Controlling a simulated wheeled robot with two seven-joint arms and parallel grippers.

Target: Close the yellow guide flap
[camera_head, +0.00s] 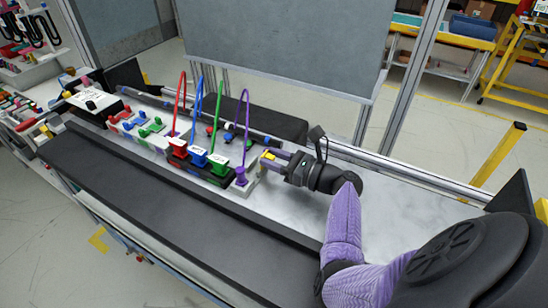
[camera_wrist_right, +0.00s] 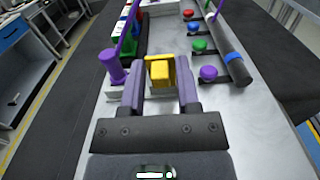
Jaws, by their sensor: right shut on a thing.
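The yellow guide flap (camera_wrist_right: 160,72) lies between the two purple fingers of my right gripper (camera_wrist_right: 160,90) in the right wrist view. In the head view the yellow piece (camera_head: 269,155) shows at the fingertips of my right gripper (camera_head: 272,160), at the right end of the row of connectors. The right gripper is shut on the flap. How far the flap is tilted is hard to tell. My left gripper is not in either view.
A purple connector (camera_head: 241,176) with a looped cable stands just left of the gripper. Green (camera_head: 218,163), blue (camera_head: 197,155) and red (camera_head: 177,147) connectors follow. A dark rail (camera_wrist_right: 229,55) with coloured knobs runs alongside. Bare metal table (camera_head: 400,205) lies to the right.

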